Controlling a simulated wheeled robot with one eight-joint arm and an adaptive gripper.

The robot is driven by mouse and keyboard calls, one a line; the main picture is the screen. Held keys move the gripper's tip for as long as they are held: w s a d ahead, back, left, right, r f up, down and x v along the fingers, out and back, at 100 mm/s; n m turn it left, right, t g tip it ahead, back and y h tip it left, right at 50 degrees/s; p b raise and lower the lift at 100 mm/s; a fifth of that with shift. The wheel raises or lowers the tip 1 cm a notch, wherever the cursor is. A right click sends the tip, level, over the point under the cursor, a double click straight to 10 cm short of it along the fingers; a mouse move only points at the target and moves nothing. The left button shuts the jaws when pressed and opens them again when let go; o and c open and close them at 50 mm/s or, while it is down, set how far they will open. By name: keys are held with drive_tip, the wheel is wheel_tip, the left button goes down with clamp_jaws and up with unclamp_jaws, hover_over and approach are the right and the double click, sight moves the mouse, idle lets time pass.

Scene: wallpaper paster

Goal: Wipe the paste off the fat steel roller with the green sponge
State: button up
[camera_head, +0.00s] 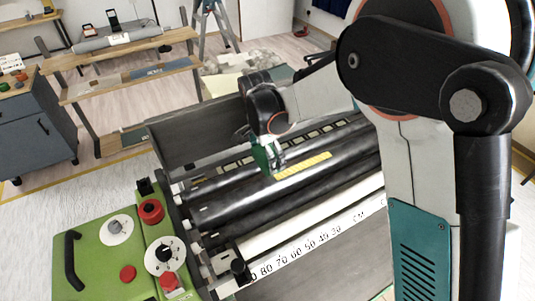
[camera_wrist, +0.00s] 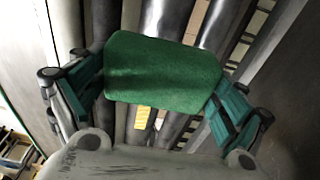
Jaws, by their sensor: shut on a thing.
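My gripper (camera_head: 268,158) is over the rollers of the green pasting machine, shut on the green sponge (camera_wrist: 163,73). In the wrist view the sponge spans between the two teal finger pads (camera_wrist: 232,112). In the head view only a bit of green shows at the fingers, mostly hidden by my wrist. A thick, shiny dark steel roller (camera_head: 232,205) runs across the machine below the gripper. Bright steel rollers (camera_wrist: 164,18) pass behind the sponge in the wrist view. I cannot tell whether the sponge touches a roller. I cannot make out paste clearly.
A yellow strip (camera_head: 303,165) lies along the rollers beside the gripper. The green control panel (camera_head: 95,250) with red buttons is at front left. A white scale bar (camera_head: 310,232) runs along the front. A wooden shelf (camera_head: 110,50) and grey cabinet (camera_head: 35,130) stand at left.

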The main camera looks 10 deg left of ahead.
idle(0.3)
drive_tip(key=shift+f+b, duration=2.4)
drive_tip(key=shift+f, duration=0.85)
